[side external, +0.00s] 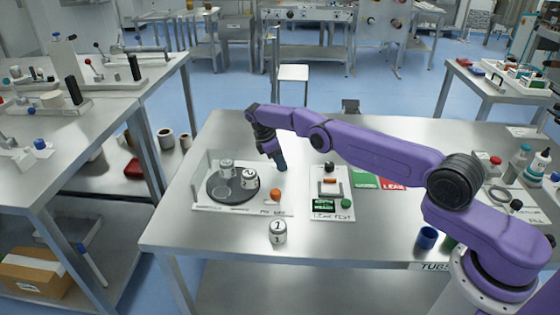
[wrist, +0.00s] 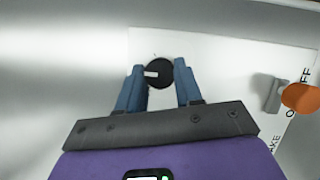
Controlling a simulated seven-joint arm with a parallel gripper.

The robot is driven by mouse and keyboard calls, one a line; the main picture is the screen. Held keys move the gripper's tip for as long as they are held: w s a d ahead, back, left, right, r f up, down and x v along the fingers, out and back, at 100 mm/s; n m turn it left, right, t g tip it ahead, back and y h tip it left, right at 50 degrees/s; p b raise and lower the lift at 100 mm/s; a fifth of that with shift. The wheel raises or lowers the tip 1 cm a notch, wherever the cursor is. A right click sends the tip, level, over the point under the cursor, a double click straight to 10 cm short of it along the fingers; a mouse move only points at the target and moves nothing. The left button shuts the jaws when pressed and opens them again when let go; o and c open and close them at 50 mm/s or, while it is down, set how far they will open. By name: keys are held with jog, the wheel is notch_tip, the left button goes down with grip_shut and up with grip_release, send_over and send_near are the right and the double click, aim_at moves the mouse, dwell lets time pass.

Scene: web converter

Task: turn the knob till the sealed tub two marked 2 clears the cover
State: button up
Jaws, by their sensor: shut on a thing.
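A black knob (wrist: 158,73) with a white pointer mark sits on a white plate in the wrist view. My gripper (wrist: 159,84) is shut on it, one blue finger on each side. In the side view my gripper (side external: 281,165) points down at the plate's back right corner and hides the knob. A dark turntable (side external: 222,196) carries two tubs. The right one (side external: 249,179) has a dark mark that looks like a 2. The left one (side external: 226,166) looks dimmed behind the clear cover (side external: 203,163). A tub marked 1 (side external: 278,232) stands on the bench in front.
An orange brake control (side external: 275,194) is on the plate's right side; it also shows in the wrist view (wrist: 300,97). Right of it are a leak test panel (side external: 331,205) and green and red pads (side external: 393,182). A blue cup (side external: 427,237) stands further right. The front bench is mostly clear.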

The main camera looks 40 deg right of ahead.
jog(key=o, duration=1)
jog(key=shift+o, duration=0.2)
jog(key=shift+r, duration=0.1)
jog(key=shift+r, duration=1.65)
jog(key=s+r, duration=0.9)
jog(key=s, duration=0.5)
jog(key=shift+a+r, duration=0.3)
jog(key=shift+a, duration=0.05)
